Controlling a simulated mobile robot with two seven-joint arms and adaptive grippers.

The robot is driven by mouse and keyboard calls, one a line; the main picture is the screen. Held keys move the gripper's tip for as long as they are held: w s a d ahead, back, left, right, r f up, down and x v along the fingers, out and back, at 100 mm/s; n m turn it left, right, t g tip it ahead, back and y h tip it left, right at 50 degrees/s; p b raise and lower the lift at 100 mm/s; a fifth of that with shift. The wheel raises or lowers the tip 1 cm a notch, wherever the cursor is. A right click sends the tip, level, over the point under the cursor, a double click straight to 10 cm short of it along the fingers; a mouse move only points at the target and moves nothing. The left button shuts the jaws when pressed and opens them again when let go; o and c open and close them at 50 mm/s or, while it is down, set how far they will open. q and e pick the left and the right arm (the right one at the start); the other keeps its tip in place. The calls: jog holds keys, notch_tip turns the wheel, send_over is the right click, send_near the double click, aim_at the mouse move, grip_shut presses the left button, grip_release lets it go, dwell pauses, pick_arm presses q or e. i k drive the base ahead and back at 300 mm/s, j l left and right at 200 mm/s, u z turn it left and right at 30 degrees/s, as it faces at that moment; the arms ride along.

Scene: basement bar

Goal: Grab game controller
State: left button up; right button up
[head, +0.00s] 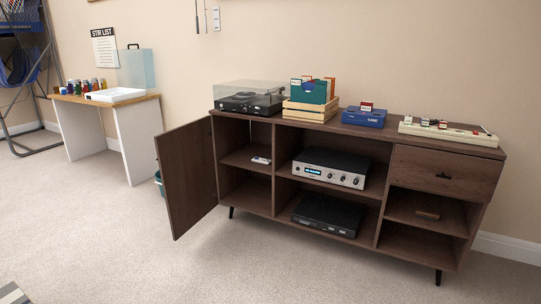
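A small white item with dark and coloured marks (261,160) lies on the upper shelf of the left compartment of the brown cabinet (330,132). It may be the game controller, but it is too small to tell for certain. The cabinet's left door (187,178) stands open, swung out to the left, so the item shows. Neither of my grippers is in view.
A silver amplifier (330,168) and a black box unit (327,214) fill the middle shelves. A turntable (249,97), wooden crate (310,110), blue box (364,117) and power strip (447,131) stand on top. Carpet in front is clear. A side table (140,105) stands left.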

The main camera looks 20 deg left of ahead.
aim_at(256, 160)
jog(key=i+j, duration=0.15)
jog(key=i, duration=0.35)
jog(key=i+j, duration=0.1)
jog(key=i, duration=0.4)
jog(key=i+j, duration=0.15)
jog(key=i, duration=0.35)
jog(key=u, duration=0.05)
